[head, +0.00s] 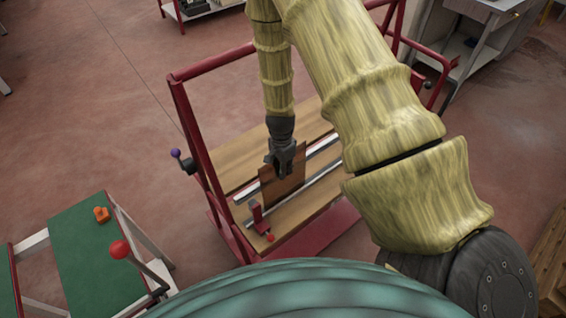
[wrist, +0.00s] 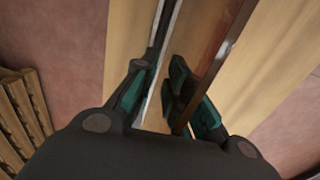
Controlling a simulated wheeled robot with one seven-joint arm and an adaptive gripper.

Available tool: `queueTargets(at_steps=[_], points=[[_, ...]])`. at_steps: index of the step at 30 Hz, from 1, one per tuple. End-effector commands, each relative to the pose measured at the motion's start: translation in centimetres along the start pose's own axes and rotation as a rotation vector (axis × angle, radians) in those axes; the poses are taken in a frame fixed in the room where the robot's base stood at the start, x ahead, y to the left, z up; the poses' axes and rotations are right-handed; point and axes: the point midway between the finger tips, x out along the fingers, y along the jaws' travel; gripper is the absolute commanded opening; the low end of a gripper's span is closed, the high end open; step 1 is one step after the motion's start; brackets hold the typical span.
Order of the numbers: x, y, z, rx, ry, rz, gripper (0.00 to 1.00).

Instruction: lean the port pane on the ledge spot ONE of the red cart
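The brown, see-through pane (head: 284,186) stands near upright on the red cart (head: 196,140), its lower edge by a pale metal strip on the wooden deck. My gripper (head: 283,163) is at the pane's top edge. In the wrist view, the pane (wrist: 222,48) runs between the fingers of my gripper (wrist: 165,95). They stand apart, with a clear gap between the left finger and the pane. The pane is close to the right finger; whether they touch I cannot tell. No spot marking can be read.
A small red clamp-like piece (head: 259,217) stands on the deck near the pane's lower left. Red rails frame the cart. A green-topped table (head: 90,250) with an orange object (head: 101,214) stands at left. A grey bench (head: 480,30) stands at upper right.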

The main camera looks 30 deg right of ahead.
Motion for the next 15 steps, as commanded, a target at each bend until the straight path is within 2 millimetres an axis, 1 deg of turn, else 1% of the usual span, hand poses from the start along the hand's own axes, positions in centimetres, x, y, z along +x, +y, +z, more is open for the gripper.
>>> queueTargets(at_steps=[11, 15], points=[[0.01, 0.05, 0.02, 0.0, 0.0, 0.001, 0.3], [-0.71, 0.02, 0.03, 0.0, 0.0, 0.001, 0.3]])
